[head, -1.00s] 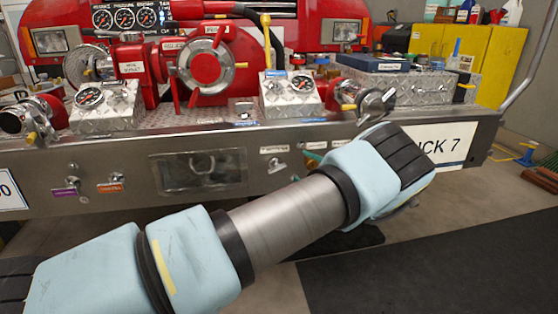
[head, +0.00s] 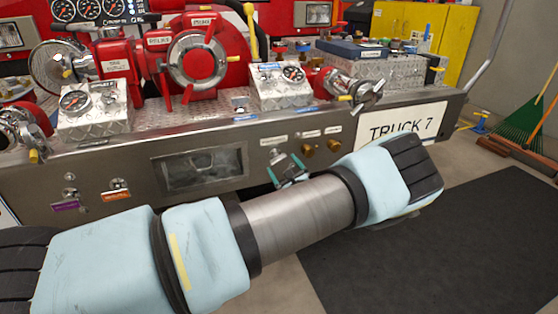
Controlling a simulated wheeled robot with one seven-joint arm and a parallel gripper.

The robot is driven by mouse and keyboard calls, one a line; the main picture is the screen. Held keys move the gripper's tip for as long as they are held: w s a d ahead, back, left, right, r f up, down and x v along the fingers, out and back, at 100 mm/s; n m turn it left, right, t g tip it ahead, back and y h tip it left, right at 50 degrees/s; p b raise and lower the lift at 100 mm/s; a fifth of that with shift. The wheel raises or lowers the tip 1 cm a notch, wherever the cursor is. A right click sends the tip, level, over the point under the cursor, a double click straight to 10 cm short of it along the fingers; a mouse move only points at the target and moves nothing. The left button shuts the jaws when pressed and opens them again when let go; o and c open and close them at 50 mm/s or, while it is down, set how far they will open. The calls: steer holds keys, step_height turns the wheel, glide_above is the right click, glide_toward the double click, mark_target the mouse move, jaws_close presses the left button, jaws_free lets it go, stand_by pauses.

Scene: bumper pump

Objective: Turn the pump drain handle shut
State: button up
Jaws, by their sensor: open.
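A small silver handle (head: 276,155) sits on the steel bumper front under a small white label (head: 273,141). It appears to be the pump drain handle, but the label is too small to read. My gripper (head: 286,170) shows just above my forearm, with its two teal fingertips spread apart. It is open, right beside the handle's lower right. I cannot tell whether the handle lies between the fingers or whether they touch it. The rest of the gripper is hidden behind my arm.
Two brass knobs (head: 320,148) sit right of the handle. Other small pulls with purple (head: 66,206) and orange (head: 117,195) labels are at the left. A dark window (head: 198,170) lies between. Red pump parts (head: 197,62) stand above. A dark mat (head: 400,250) covers the floor at right.

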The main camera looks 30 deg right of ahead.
mark_target(280, 161)
steer(key=shift+w+d, duration=0.15)
steer(key=shift+w, duration=0.9)
steer(key=shift+w+d, duration=0.1)
steer(key=shift+w, duration=0.95)
steer(key=shift+c, duration=0.2)
steer(key=c, duration=1.2)
steer(key=m+p, duration=0.1)
steer(key=m, duration=0.3)
steer(key=shift+m, duration=0.3)
steer(key=o, duration=1.2)
steer(key=shift+o, duration=0.2)
steer(key=shift+s, duration=0.1)
steer(key=s+a, duration=0.1)
steer(key=s, duration=0.9)
steer(key=shift+s+a, duration=0.15)
steer(key=shift+s, duration=0.15)
